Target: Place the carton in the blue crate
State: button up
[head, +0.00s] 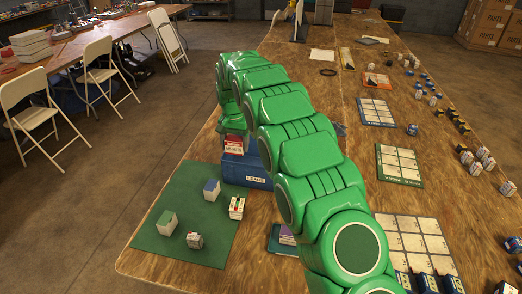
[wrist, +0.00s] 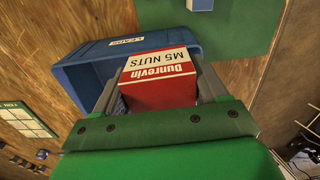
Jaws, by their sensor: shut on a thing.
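The carton (wrist: 160,80) is a red and white box marked Dunrevin M5 NUTS. It also shows in the head view (head: 233,145), in front of the blue crate's upper part. My gripper (wrist: 158,85) is shut on the carton, one finger on each side. The blue crate (head: 246,178) carries a LEADS label and stands on the wooden table beside the green mat. In the wrist view the crate (wrist: 85,72) lies behind the carton, which covers part of its opening. I cannot tell how high the carton is above the rim. My arm hides the crate's right side in the head view.
A green mat (head: 155,235) at the table's left corner holds several small boxes. Trays of white tiles (head: 398,165) and scattered small boxes fill the right side. Folding chairs (head: 98,72) stand to the left.

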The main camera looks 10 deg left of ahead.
jog(key=shift+w+d, duration=3.6)
jog(key=shift+w, duration=1.3)
jog(key=shift+f, duration=9.1)
jog(key=o, duration=1.2)
jog(key=shift+f, duration=0.1)
jog(key=shift+o, duration=0.2)
notch_tip(320, 180, up, 12)
